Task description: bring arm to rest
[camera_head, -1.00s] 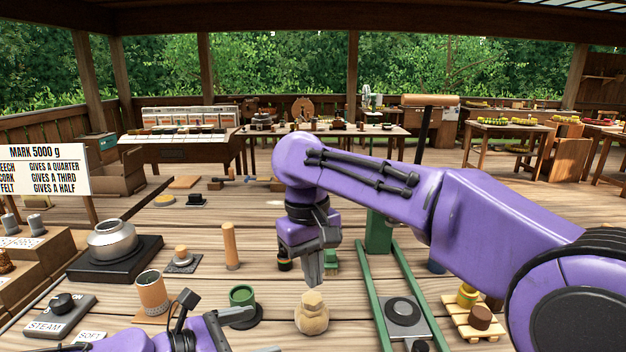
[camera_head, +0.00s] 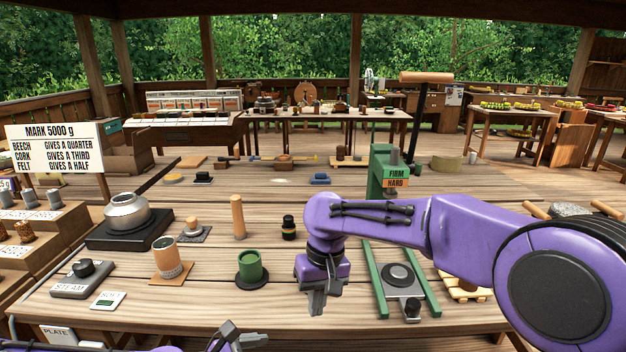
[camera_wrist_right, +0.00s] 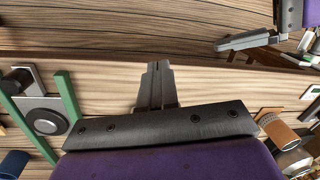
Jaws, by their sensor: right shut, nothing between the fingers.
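My right arm, purple, reaches in from the right in the head view. Its gripper (camera_head: 318,303) points down over the front part of the bench, left of the green-railed stand, shut and empty. In the right wrist view its two grey fingers (camera_wrist_right: 158,68) lie together, with plain planks beyond. My left gripper (camera_head: 238,340) shows only in part at the bottom edge of the head view. Its fingers are apart and it looks empty; it also shows at the upper right of the wrist view (camera_wrist_right: 258,44).
A green cup (camera_head: 250,266), a wooden rod (camera_head: 238,217) and a cork-wrapped cup (camera_head: 167,258) stand left of my right gripper. The green-railed stand (camera_head: 430,288) is close on its right. A metal pot (camera_head: 127,212) sits farther left.

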